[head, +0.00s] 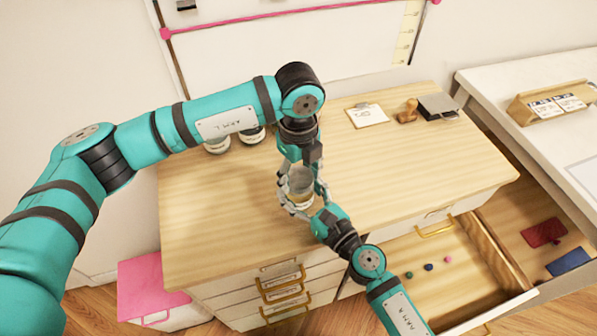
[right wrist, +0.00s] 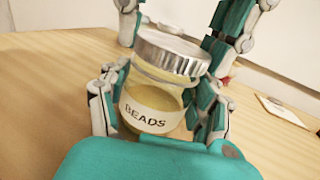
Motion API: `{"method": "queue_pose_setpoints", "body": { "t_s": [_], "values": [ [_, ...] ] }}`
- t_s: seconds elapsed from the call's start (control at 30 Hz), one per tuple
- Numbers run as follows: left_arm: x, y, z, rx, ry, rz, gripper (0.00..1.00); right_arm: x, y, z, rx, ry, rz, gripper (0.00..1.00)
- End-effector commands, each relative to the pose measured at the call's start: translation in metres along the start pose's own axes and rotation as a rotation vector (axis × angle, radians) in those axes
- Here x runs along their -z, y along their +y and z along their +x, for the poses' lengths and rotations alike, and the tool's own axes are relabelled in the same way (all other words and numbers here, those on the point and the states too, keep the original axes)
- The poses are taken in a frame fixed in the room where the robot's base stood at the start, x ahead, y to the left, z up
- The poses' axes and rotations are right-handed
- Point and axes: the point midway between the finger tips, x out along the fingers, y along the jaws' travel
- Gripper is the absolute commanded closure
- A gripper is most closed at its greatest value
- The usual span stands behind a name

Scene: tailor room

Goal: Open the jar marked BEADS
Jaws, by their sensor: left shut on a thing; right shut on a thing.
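The jar marked BEADS (right wrist: 152,105) stands upright in the right wrist view, with yellowish contents and a white label. Its silver lid (right wrist: 170,55) sits on top. The jar also shows small in the head view (head: 300,186), over the cabinet top. My right gripper (head: 298,204) is shut on the jar body, with fingers on both sides. My left gripper (head: 301,170) comes down from above and is shut at the lid. Its fingers (right wrist: 180,28) show at either side of the lid in the right wrist view. The lid's far side is hidden.
Two other jars (head: 217,145) stand at the cabinet's back left, partly behind my left arm. A clipboard (head: 367,115), a stamp (head: 407,111) and a dark pad (head: 438,107) lie at the back right. An open drawer (head: 440,285) juts out at front right. The wooden top (head: 210,220) is mostly clear.

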Motion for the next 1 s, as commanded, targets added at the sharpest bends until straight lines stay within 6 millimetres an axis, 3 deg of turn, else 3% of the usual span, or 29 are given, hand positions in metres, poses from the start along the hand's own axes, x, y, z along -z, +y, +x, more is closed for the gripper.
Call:
{"method": "queue_pose_setpoints", "body": {
  "t_s": [0.5,1.0],
  "values": [
    [0.0,-0.001,-0.018,0.002,0.0,0.001,0.8,0.0,0.0,0.0,-0.001,0.001,0.001,1.0],
    [0.0,0.0,-0.025,0.002,0.0,0.001,0.8,0.0,0.0,0.0,-0.001,0.001,0.001,1.0]
  ]
}}
